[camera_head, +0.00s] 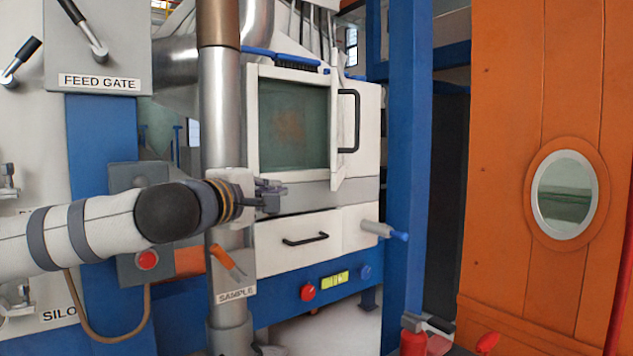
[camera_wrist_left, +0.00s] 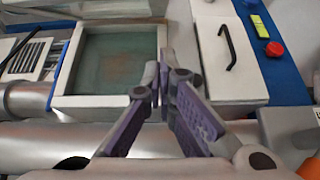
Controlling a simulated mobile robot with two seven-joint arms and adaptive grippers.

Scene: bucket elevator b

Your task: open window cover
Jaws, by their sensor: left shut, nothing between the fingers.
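The machine's greenish window (camera_head: 293,125) sits in a white frame at the centre of the head view. A white panel (camera_head: 369,125) with a black vertical handle (camera_head: 350,121) stands at its right side; its near edge juts out a little. I cannot tell exactly how it is hinged. My left gripper (camera_head: 281,191) is shut and empty in front of the machine, below the window. In the left wrist view the shut fingers (camera_wrist_left: 168,72) overlap the frame beside the window (camera_wrist_left: 115,62). My right gripper is not in view.
A metal pipe (camera_head: 222,120) stands just left of the window, close to my left wrist. Below are a drawer with a black handle (camera_head: 305,239), a red button (camera_head: 308,292) and a lit display (camera_head: 335,280). A blue post (camera_head: 407,180) rises on the right, beside an orange wall (camera_head: 505,150).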

